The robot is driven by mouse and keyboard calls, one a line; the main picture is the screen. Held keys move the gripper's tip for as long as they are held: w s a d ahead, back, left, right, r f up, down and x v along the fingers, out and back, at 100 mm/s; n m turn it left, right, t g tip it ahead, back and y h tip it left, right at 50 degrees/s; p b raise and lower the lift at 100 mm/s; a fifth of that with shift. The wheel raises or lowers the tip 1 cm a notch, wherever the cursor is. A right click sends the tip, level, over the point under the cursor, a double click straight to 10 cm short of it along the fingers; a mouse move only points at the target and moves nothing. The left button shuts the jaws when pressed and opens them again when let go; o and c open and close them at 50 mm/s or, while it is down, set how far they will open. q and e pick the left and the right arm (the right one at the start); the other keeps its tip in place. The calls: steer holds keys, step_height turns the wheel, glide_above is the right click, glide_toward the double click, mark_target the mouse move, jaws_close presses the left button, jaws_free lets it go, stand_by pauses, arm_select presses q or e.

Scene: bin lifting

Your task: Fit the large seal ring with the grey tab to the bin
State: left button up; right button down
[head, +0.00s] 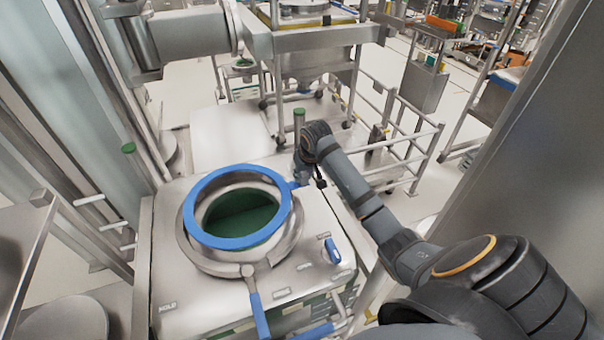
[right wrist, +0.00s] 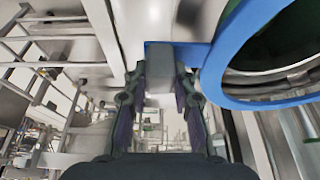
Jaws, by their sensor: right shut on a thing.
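The large blue seal ring (head: 200,232) is at the round neck of the steel bin (head: 180,292). It is set a little toward the back left of the neck, and I cannot tell whether it touches. A short blue arm (head: 294,185) joins the ring to its grey tab (right wrist: 159,68). My right gripper (head: 302,178) is at the bin's back right edge, shut on that tab. In the right wrist view the fingers (right wrist: 163,88) flank the grey tab, with the ring (right wrist: 212,78) at the upper right. My left gripper is out of view.
A clamp with a blue handle (head: 258,312) sits at the front of the neck. A blue latch (head: 332,250) is on the bin's right side. A metal column (head: 105,90) stands at the left, and a railing (head: 415,150) is behind at the right.

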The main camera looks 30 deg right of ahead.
mark_target(304, 186)
steer(key=shift+s+a+f, duration=0.1)
steer(key=shift+s+f, duration=0.05)
steer(key=shift+f, duration=3.2)
steer(key=shift+r, duration=0.25)
steer(key=shift+f, duration=0.2)
steer(key=c, duration=1)
jaws_free()
